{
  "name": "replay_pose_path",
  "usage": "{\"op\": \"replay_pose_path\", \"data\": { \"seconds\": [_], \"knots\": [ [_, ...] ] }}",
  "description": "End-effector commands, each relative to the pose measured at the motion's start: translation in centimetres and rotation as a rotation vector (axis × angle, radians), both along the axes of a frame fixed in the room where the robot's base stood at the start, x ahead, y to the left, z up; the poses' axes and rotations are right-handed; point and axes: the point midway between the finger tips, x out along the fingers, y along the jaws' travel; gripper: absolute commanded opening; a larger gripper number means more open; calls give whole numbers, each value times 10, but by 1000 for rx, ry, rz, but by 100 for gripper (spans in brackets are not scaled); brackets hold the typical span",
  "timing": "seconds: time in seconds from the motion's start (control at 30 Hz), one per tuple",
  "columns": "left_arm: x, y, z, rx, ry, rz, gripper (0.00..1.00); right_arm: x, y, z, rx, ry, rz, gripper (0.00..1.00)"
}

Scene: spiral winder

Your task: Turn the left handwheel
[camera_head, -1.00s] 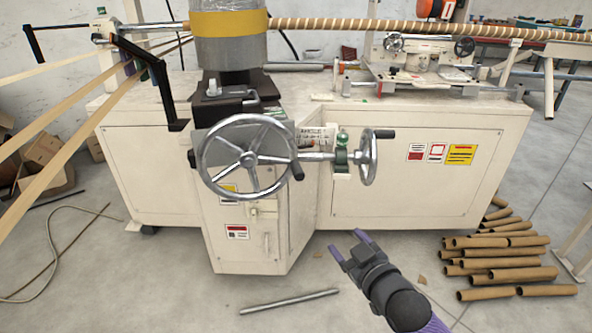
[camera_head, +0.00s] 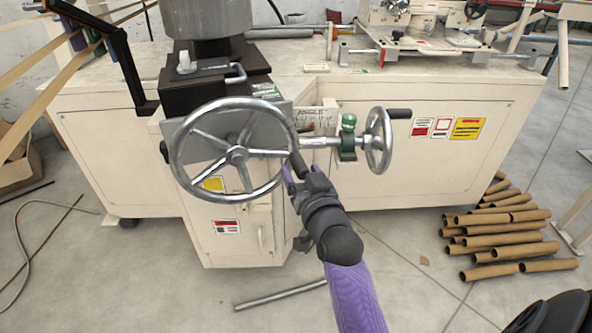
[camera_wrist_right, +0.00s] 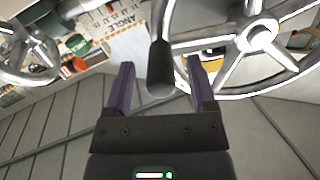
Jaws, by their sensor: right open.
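The left handwheel (camera_head: 232,194) is the large silver spoked wheel on the front of the machine, and part of it shows in the right wrist view (camera_wrist_right: 258,36). Its black handle (camera_wrist_right: 160,68) sticks out from the rim. My right gripper (camera_head: 301,178) is at the wheel's right edge, just below the handle in the head view. In the right wrist view, the open fingers (camera_wrist_right: 160,70) stand on either side of the handle's end with gaps visible; whether either finger touches it cannot be told. My left gripper is not in view.
A smaller silver handwheel (camera_head: 387,140) with a black handle and a green fitting (camera_head: 348,137) stand close to the right. The cream machine cabinet (camera_head: 400,180) is behind. Cardboard tubes (camera_head: 500,240) lie at right; a metal rod (camera_head: 280,295) lies on the floor.

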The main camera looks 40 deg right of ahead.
Motion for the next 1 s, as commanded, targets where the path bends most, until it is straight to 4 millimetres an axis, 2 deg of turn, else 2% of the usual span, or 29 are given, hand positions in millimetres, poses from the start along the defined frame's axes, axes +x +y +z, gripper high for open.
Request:
{"op": "replay_pose_path", "data": {
  "seconds": [0.1, 0.2, 0.47, 0.8, 1.0],
  "knots": [
    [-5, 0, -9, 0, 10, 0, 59, 16, -5, -3, -1, 0, 0, 72],
    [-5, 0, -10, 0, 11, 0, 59, 22, -7, -1, 0, 0, 0, 72],
    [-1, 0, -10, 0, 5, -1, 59, 24, -7, 1, 0, 0, 0, 72],
    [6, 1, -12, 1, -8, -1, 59, 24, -7, 0, 0, 0, 0, 0],
    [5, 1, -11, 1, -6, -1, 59, 24, -7, 0, -1, 0, 0, 0]
  ]
}}
